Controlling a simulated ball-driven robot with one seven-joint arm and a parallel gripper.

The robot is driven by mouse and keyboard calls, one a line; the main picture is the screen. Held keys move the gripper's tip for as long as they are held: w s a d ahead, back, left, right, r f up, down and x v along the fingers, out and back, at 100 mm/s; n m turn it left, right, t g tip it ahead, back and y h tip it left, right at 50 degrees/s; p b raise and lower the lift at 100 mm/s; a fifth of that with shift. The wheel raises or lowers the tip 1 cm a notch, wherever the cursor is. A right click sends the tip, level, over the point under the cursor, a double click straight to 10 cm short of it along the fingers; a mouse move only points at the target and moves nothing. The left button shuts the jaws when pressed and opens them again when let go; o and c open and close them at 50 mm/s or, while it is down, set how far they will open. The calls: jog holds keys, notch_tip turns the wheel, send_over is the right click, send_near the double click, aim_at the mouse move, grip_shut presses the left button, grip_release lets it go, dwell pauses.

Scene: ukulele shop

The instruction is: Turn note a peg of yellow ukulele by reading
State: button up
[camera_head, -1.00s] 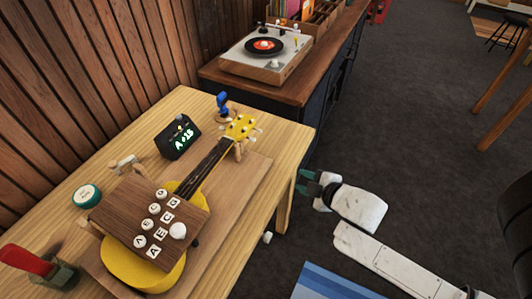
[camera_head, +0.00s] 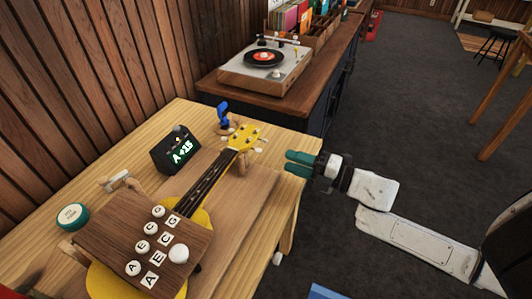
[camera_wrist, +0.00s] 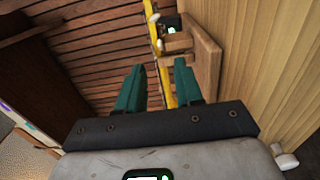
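The yellow ukulele (camera_head: 197,219) lies on the table with its headstock (camera_head: 243,137) at the far right end. White tuning pegs (camera_head: 259,150) stick out at the headstock's sides. A black tuner (camera_head: 175,149) beside the neck shows a green "A +15". A brown board (camera_head: 120,218) with white knobs and letter tiles A, E, C, G covers most of the body. My gripper (camera_head: 287,162) is open and empty, right of the headstock and apart from it. In the wrist view, the yellow headstock edge (camera_wrist: 162,50) shows beyond my open gripper (camera_wrist: 157,65).
A blue clip-like object (camera_head: 223,113) stands behind the headstock. A wooden support (camera_head: 243,164) is under the headstock end. A record player (camera_head: 265,70) is on the cabinet behind. Open floor lies right of the table.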

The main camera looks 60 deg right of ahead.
aim_at(258, 151)
jog(key=w, duration=0.5)
jog(key=w+a, duration=0.1)
jog(key=w, duration=0.2)
jog(key=shift+p, duration=0.35)
jog(key=shift+c, duration=0.3)
grip_shut()
